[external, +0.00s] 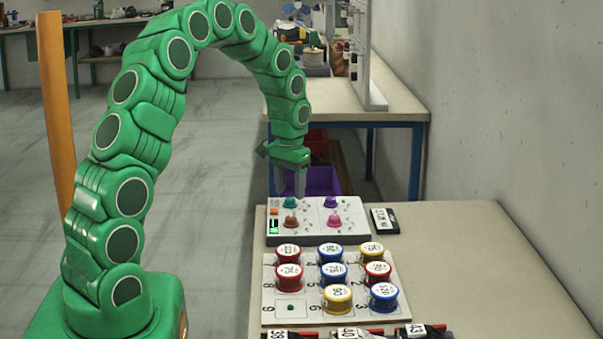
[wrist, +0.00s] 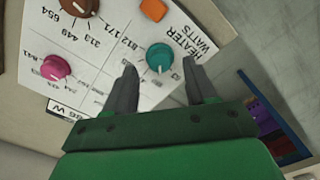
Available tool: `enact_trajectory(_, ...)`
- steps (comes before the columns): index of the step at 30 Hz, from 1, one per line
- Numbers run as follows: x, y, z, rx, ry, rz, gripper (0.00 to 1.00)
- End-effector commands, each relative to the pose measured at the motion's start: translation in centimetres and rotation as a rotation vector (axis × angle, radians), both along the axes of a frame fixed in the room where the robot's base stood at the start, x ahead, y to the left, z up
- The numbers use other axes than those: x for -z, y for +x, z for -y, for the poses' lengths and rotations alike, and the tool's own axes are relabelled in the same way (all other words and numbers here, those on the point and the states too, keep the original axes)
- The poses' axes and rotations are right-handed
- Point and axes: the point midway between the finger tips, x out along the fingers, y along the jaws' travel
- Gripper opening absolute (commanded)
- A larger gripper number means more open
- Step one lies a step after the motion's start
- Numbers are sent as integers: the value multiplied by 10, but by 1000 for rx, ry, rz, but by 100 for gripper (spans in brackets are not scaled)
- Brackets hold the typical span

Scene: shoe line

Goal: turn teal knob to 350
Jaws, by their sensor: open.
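The teal knob (external: 290,202) sits at the back left of a white control panel (external: 345,212). In the wrist view the teal knob (wrist: 159,57) lies beside the printed words "HEATER WATTS", with numbers around it. Its pale pointer mark faces down in that picture, towards my gripper. My gripper (wrist: 160,72) is open, its two fingers apart on either side of the knob as seen from the wrist. In the external view my gripper (external: 288,184) hangs above the knob, fingers pointing down. Whether the fingers touch it cannot be told. The number 350 is not readable.
Brown (external: 291,222), pink (external: 330,202) and purple (external: 334,221) knobs stand close by. An orange switch (external: 274,211) and a small green display (external: 273,227) are at the panel's left. A board (external: 268,290) with several lidded tins is in front.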

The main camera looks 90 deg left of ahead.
Motion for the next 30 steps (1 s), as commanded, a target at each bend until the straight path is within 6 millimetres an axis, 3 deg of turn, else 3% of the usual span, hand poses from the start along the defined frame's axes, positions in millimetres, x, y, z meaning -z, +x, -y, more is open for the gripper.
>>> enact_trajectory(6, -34, 1, -1, 0, 4, 3, 56)
enact_trajectory(12, -56, 0, 1, 0, -2, -1, 56)
enact_trajectory(30, -60, 0, 1, 1, -2, -1, 56)
